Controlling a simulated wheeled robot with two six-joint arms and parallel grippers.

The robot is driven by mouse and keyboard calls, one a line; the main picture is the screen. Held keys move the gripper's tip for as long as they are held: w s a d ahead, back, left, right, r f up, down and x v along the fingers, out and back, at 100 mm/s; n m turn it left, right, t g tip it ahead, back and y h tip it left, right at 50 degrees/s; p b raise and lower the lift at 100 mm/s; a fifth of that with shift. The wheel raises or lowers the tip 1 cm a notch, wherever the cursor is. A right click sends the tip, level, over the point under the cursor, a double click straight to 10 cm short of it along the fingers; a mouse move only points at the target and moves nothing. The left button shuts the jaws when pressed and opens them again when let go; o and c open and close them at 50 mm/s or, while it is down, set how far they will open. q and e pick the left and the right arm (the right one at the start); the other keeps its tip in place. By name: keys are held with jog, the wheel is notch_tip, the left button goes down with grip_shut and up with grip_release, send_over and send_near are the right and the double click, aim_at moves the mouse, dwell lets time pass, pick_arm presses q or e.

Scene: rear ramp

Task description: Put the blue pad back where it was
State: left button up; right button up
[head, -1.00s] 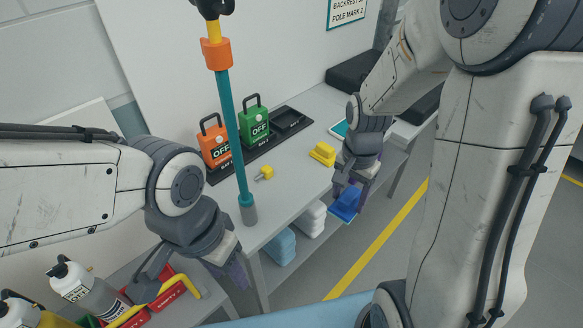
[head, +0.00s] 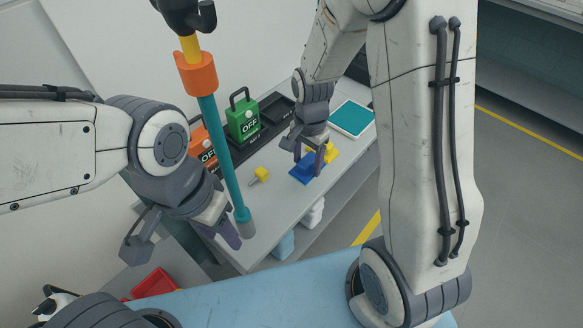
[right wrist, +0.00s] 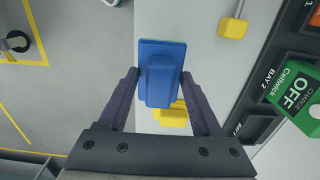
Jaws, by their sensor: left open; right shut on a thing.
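The blue pad (head: 302,170) is a flat blue plate with a raised block on it. My right gripper (head: 308,163) is shut on that block and holds the pad over the grey bench top (head: 275,213). In the right wrist view the blue pad (right wrist: 160,72) sits between the fingers (right wrist: 160,90). A yellow pad (head: 329,154) is close beside it and partly hidden; it also shows in the right wrist view (right wrist: 172,113). I cannot tell whether the blue pad touches the bench. My left gripper (head: 182,243) is open and empty, left of the bench's near end.
A teal pole (head: 222,140) stands upright near the bench's near end. A small yellow piece (head: 259,176), a green OFF box (head: 242,117), an orange OFF box (head: 203,148) and a teal-topped tray (head: 351,118) are on the bench. Folded cloths lie below.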

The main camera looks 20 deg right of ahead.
jog(key=w+a+f, duration=0.2)
jog(key=a, duration=0.1)
jog(key=shift+w+a+f+p, duration=0.2)
jog(key=shift+w+f+p, duration=0.15)
jog(key=shift+w, duration=0.05)
notch_tip(320, 180, down, 3)
jog(key=shift+f+p, duration=0.15)
jog(key=shift+p, duration=0.25)
jog(key=shift+f, duration=0.3)
jog(key=shift+f, duration=0.2)
jog(key=o, duration=1.4)
jog(key=shift+o, duration=0.2)
